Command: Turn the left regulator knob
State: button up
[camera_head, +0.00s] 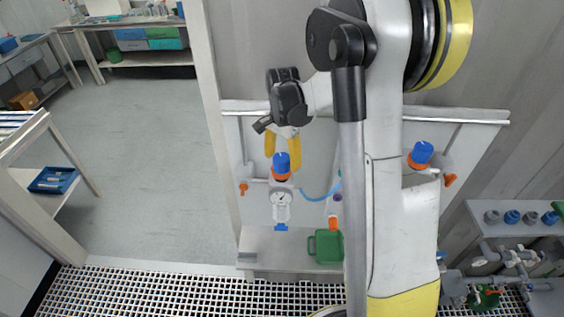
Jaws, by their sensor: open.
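The left regulator knob (281,162) is a blue cap over an orange ring, upright on top of a regulator with a round white gauge (281,197). It is mounted at a white wall panel. My gripper (283,146) has yellow fingers pointing down, open, just above and around the upper part of the blue knob in this view. I cannot tell if the fingers touch it. A second blue and orange knob (421,153) sits to the right, tilted, beyond my arm. My arm hides the middle of the panel.
A green container (323,246) stands on a ledge (262,243) below the regulator. A blue hose (318,194) runs right from it. Small orange fittings stick out at the panel's sides. Pipes and valves (515,258) stand at lower right. The floor at left is open.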

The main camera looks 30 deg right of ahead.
jog(key=shift+f, duration=0.85)
jog(key=c, duration=1.2)
jog(key=shift+n+b, duration=0.3)
jog(key=shift+n, duration=0.1)
jog(key=shift+f+n+b, duration=0.1)
jog(key=shift+n+b, duration=0.55)
jog(key=shift+n, duration=0.35)
jog(key=n+b, duration=0.1)
jog(key=n, duration=0.2)
jog(key=shift+w+n+b, duration=0.1)
jog(key=shift+n+b, duration=0.3)
jog(key=n+b, duration=0.1)
jog(key=n, duration=0.2)
jog(key=shift+a, duration=0.15)
jog(key=shift+n+b, duration=0.75)
jog(key=shift+n, duration=1.45)
